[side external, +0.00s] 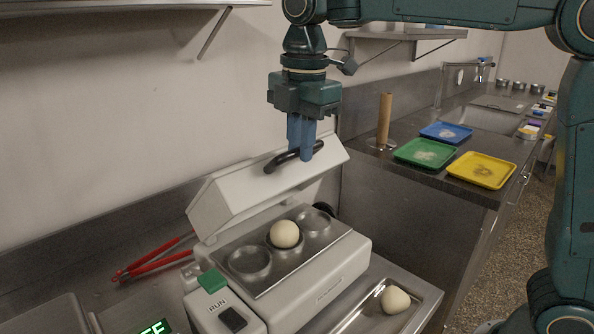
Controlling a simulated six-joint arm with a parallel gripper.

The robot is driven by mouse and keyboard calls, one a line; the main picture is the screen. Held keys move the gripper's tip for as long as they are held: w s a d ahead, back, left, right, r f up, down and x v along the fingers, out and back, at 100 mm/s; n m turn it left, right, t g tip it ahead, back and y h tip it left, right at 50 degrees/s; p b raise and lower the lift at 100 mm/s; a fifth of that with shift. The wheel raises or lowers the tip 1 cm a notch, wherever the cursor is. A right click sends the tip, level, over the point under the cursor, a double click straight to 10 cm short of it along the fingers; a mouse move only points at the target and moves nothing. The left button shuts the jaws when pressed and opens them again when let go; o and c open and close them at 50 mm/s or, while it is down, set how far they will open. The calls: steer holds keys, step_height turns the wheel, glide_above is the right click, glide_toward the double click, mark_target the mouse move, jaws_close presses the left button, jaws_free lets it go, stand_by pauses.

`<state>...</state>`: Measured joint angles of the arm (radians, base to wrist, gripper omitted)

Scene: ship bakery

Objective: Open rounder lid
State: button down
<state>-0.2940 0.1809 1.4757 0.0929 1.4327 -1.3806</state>
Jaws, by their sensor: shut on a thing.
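The rounder (339,268) is a pale box-shaped machine on the steel counter. Its white lid (232,198) is tilted up at the back, so the inside shows. My gripper (302,153) points down above the lid, with its blue fingers shut on the dark lid handle (280,161). A steel plate with several round cups (250,263) lies inside the rounder. One dough ball (285,234) sits in the middle of it.
Another dough piece (395,299) lies on a steel tray (428,306) at the right. Red-handled tongs (150,262) lie at the left. A green RUN button (212,281) is on the rounder's front. Green (411,157), blue (435,132) and yellow (470,173) trays stand on the far counter.

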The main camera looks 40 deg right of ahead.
steer(key=shift+w+r, duration=0.15)
steer(key=shift+w, duration=0.45)
steer(key=shift+w+r, duration=0.15)
steer(key=shift+w, duration=0.45)
steer(key=shift+w+a+r+g, duration=0.1)
steer(key=shift+w+r+g, duration=0.3)
steer(key=shift+w, duration=0.4)
steer(key=shift+w+r+g, duration=0.3)
steer(key=shift+w+r, duration=0.1)
steer(key=shift+w, duration=0.35)
steer(key=shift+w+r, duration=0.25)
steer(key=shift+w, duration=0.4)
steer(key=shift+w+r, duration=0.25)
steer(key=shift+w, duration=0.35)
steer(key=c, duration=1.4)
jaws_free()
steer(key=shift+w, duration=0.1)
steer(key=shift+r, duration=0.1)
steer(key=shift+s, duration=0.25)
